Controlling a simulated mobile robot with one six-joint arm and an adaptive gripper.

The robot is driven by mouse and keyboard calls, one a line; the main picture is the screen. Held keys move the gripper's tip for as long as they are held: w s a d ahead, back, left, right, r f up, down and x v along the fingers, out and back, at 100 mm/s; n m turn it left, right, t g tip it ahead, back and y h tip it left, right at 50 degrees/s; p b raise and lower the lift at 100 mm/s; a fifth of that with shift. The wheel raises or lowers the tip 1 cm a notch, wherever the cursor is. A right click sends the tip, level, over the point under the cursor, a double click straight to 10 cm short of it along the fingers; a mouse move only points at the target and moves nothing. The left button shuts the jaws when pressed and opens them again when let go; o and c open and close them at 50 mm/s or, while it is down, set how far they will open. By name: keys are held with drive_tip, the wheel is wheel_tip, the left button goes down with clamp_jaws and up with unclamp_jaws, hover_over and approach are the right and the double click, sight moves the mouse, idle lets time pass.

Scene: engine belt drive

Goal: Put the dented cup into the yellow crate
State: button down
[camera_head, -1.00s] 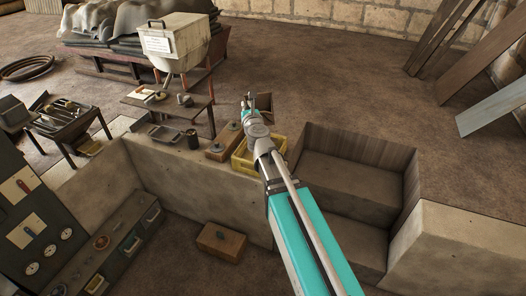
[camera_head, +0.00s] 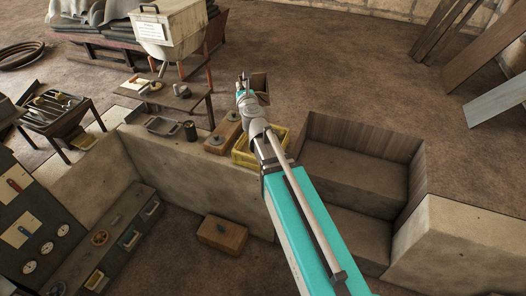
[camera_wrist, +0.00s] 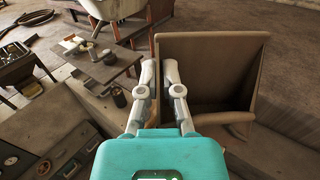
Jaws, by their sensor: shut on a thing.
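My gripper (camera_head: 243,82) is raised at the end of the teal arm, above and behind the yellow crate in the head view. It is shut on one wall of a brown open vessel (camera_head: 262,84). In the wrist view the two pale fingers (camera_wrist: 160,70) are at the left edge of this vessel (camera_wrist: 215,75), which hangs tilted to their right. It may be the dented cup; I cannot tell a dent. The yellow crate (camera_head: 240,157) sits on the stone ledge, partly hidden by my arm. Its inside is mostly hidden.
On the ledge left of the crate are a brown block with knobs (camera_head: 222,137), a dark cylindrical can (camera_head: 190,132) and a grey tray (camera_head: 163,126). A low table (camera_head: 172,97) with small items stands behind. Stone steps (camera_head: 350,165) drop away on the right.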

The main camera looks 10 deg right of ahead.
drive_tip(key=shift+d, duration=0.15)
drive_tip(key=shift+f+b, duration=0.5)
drive_tip(key=shift+b, duration=0.05)
drive_tip(key=w+a+f+n+y+b, duration=0.1)
drive_tip(key=a+f+b, duration=0.2)
drive_tip(key=f+b, duration=0.7)
drive_tip(key=w+a+f+y+b, duration=0.1)
drive_tip(key=a+f+b, duration=0.2)
drive_tip(key=f+b, duration=0.7)
drive_tip(key=shift+w+a+n+y, duration=0.15)
drive_tip(key=shift+a+n+y, duration=0.25)
drive_tip(key=w+d+f+b, duration=0.6)
drive_tip(key=w+f+b, duration=0.3)
drive_tip(key=w, duration=0.2)
drive_tip(key=shift+w+d, duration=0.25)
